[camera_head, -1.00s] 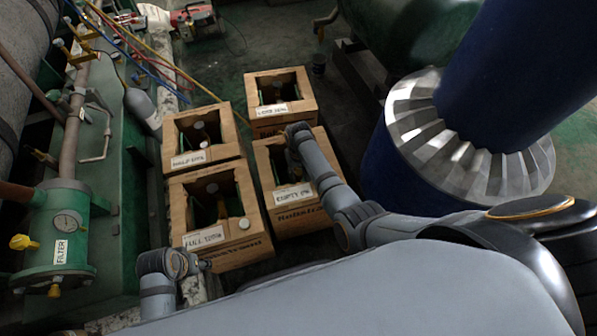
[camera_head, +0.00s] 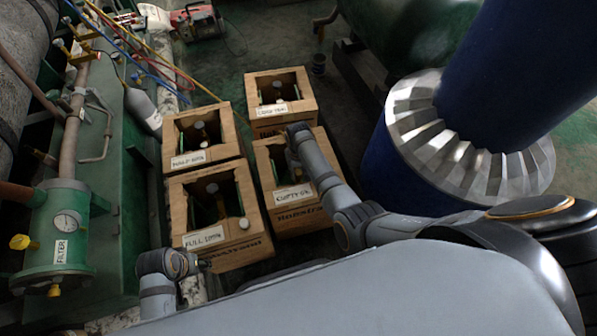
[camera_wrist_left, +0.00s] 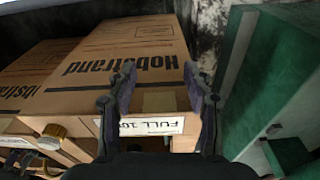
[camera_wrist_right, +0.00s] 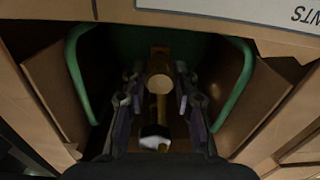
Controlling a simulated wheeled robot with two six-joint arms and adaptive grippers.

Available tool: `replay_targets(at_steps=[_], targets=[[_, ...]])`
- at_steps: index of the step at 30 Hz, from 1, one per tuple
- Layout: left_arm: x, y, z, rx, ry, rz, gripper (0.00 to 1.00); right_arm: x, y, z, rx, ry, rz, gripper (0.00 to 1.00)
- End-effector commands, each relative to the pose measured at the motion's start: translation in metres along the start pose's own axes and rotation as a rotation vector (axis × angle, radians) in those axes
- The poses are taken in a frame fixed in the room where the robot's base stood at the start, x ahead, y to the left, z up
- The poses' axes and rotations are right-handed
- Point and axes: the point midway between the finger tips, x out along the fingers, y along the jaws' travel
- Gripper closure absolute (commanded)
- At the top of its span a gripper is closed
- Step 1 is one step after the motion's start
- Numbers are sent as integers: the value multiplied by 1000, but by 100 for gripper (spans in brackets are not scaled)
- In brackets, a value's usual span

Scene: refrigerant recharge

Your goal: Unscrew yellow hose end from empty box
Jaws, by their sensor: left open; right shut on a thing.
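In the right wrist view, my right gripper (camera_wrist_right: 159,84) is shut on an upright brass fitting (camera_wrist_right: 158,86) between green handle bars (camera_wrist_right: 239,85). I cannot tell from its colour whether this is the yellow hose end. The yellow hose (camera_head: 180,69) runs from the upper left towards the crates. My left gripper (camera_wrist_left: 160,84) is open and empty, facing the full box (camera_wrist_left: 130,60).
Other crates stand close by: the half box (camera_head: 231,143) behind left, the full box (camera_head: 262,226) in front left and another (camera_head: 312,91) behind. A green filter (camera_head: 62,228) and pipework are at left. A blue column (camera_head: 500,90) stands at right.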

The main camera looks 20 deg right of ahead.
Motion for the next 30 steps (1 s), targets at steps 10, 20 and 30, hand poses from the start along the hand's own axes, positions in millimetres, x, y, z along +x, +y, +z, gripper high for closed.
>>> replay_targets(at_steps=[10,20,30], targets=[[-17,0,-2,0,0,0,49,-3,0,0,-221,0,0,100],[-19,0,-2,0,0,0,49,0,0,0,-315,0,0,100],[-30,0,-4,0,0,0,49,-3,0,0,-470,-2,0,100]])
